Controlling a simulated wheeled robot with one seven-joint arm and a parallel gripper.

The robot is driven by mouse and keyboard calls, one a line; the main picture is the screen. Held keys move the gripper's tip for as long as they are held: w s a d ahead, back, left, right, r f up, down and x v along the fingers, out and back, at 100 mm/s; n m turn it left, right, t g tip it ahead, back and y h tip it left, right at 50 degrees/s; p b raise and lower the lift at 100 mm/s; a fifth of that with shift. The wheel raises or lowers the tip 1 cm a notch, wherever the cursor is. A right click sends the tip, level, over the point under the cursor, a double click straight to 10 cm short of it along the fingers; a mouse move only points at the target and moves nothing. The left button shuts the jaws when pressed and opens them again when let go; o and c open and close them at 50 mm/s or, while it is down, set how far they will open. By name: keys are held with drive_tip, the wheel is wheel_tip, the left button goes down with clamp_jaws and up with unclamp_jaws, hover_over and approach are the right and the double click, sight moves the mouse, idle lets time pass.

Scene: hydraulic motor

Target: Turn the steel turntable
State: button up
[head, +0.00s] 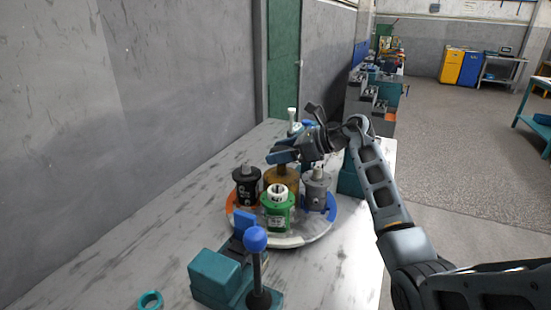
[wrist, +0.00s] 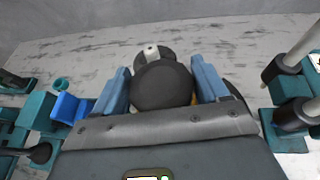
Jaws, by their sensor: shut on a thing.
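The steel turntable (head: 292,241) stands on the marbled bench in the head view, a round plate with orange, white and blue parts on its rim. A black motor (head: 246,185), a green motor (head: 278,212) and a grey motor (head: 316,190) stand on it around an amber-brown cylinder (head: 281,179) at the middle. My gripper (head: 284,153) reaches in from the right, above the brown cylinder. In the wrist view its blue fingers (wrist: 163,88) are shut on a dark round piece (wrist: 160,86) between them. Most of the turntable is hidden there by my gripper body.
A teal clamp (head: 214,273) with a blue-knobbed lever (head: 256,240) stands in front of the turntable. A teal ring (head: 150,300) lies at the front left. The grey wall (head: 150,120) runs along the left. Bare bench lies left of the turntable.

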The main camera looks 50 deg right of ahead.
drive_tip(key=shift+f+n+g+y+b, duration=0.15)
drive_tip(key=shift+n+g+y+b, duration=0.8)
drive_tip(key=shift+b, duration=0.8)
drive_tip(key=shift+f+n+g+y+b, duration=0.1)
drive_tip(key=shift+n+g+y+b, duration=0.45)
drive_tip(key=shift+n+y+b, duration=0.95)
drive_tip(key=n+g+b, duration=0.1)
drive_tip(key=g+b, duration=0.1)
drive_tip(key=b, duration=0.2)
drive_tip(key=shift+r+y, duration=0.1)
drive_tip(key=shift+y, duration=0.25)
drive_tip(key=shift+r+n+g+y+b, duration=0.15)
drive_tip(key=shift+n+g+y+b, duration=0.2)
drive_tip(key=shift+n+b, duration=0.4)
drive_tip(key=o, duration=1.4)
wheel_tip(320, 180, up, 4)
drive_tip(key=shift+r, duration=0.2)
drive_tip(key=s+d+r, duration=0.2)
drive_tip(key=s, duration=0.1)
drive_tip(key=s+d+r, duration=0.2)
drive_tip(key=s+d, duration=0.1)
drive_tip(key=s+d+r+b, duration=0.1)
drive_tip(key=s+d+r, duration=0.1)
drive_tip(key=s, duration=0.1)
drive_tip(key=shift+s+d+r, duration=0.1)
drive_tip(key=shift+d+r, duration=0.05)
drive_tip(key=shift+r, duration=0.15)
